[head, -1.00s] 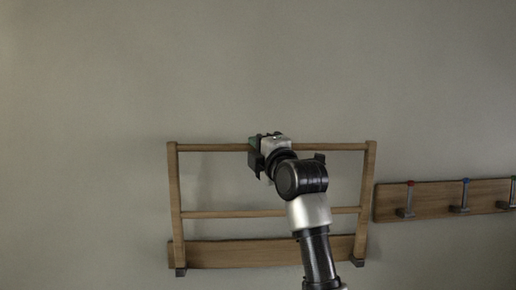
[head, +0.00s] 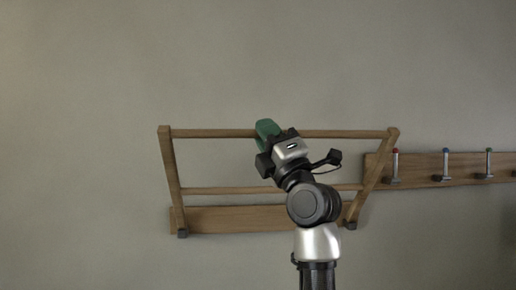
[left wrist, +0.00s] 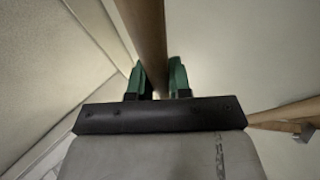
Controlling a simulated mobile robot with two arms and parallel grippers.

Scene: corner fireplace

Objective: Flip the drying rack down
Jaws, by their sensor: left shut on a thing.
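The wooden drying rack (head: 220,191) is mounted on the wall by a wide lower board (head: 235,219). Its frame leans out from the wall toward me, with a top bar (head: 215,133) between two side arms. My left gripper (head: 268,130) is shut on the top bar near its middle. In the left wrist view, the green fingers (left wrist: 161,78) sit on either side of the bar (left wrist: 146,30). My arm hides part of the middle bar and lower board. My right gripper is in neither view.
A wooden hook rail (head: 460,163) with several metal hooks, tipped in different colours, is on the wall at the right, close to the rack's right arm. The wall above and left of the rack is bare.

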